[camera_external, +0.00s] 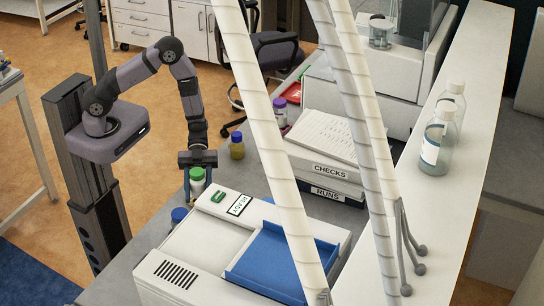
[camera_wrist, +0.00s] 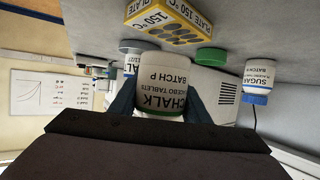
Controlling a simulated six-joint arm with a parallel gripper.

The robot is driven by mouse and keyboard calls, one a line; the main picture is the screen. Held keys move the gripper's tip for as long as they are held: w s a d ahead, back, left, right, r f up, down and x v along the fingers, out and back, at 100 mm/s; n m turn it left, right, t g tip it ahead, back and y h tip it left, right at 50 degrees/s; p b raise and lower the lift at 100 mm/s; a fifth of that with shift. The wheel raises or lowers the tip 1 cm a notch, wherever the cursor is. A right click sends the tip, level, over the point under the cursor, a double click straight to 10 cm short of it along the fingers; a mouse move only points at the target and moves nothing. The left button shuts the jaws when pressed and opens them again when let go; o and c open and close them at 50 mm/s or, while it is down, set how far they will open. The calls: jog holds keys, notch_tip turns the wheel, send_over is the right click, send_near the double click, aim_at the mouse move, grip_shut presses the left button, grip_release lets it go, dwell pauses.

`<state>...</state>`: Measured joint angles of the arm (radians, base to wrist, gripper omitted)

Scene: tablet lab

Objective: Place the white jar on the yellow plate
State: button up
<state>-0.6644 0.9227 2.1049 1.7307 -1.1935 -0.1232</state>
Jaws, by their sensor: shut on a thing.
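The white jar (camera_external: 198,187) with a green lid hangs upright below my gripper (camera_external: 197,160) in the external view. My gripper is shut on it near the lid. In the wrist view the jar (camera_wrist: 162,85), labelled CHALK, fills the middle between the dark fingers, and its label reads upside down. A yellow slab (camera_wrist: 170,20) marked PLATE 150 °C, with dark round spots on top, lies beyond the jar in the wrist view. I cannot make out the yellow plate in the external view.
A white machine (camera_external: 165,292) with a blue tray (camera_external: 265,262) stands in front of the jar. A blue-lidded jar (camera_external: 179,214) and an amber jar (camera_external: 237,147) are nearby. The wrist view shows a SUGAR jar (camera_wrist: 258,80). White ribbed columns (camera_external: 262,130) cross the external view.

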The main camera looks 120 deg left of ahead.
jog(key=shift+f, duration=1.15)
jog(key=shift+f, duration=0.1)
jog(key=o, duration=1.1)
jog(key=shift+r, duration=0.2)
jog(key=shift+s+a, duration=0.15)
jog(key=shift+a, duration=0.2)
jog(key=b+v, duration=0.4)
jog(key=v, duration=0.7)
